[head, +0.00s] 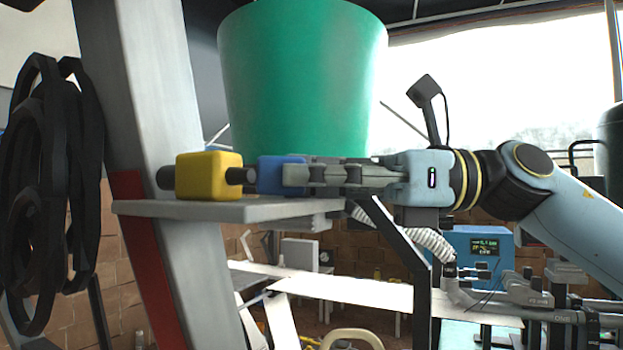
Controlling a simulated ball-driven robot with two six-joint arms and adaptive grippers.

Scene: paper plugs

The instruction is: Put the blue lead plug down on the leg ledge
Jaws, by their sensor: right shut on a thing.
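The blue lead plug (268,175) is in the jaws of my right gripper (300,174), which comes in from the right and is shut on it. The fingers cover the plug's right part. The plug is level, at the right part of the grey leg ledge (220,210); I cannot tell whether it touches the ledge. A yellow plug (205,177) sits on the ledge just to the left. A dark stub lies between the two plugs, and I cannot tell which one it belongs to. My left gripper is not in view.
The ledge juts from a slanted grey leg (133,95) with a red panel (146,250). Black hoops (40,190) hang at the left. A big green tub (300,75) stands behind the plugs. A dark slanted bar (395,235) runs below my gripper.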

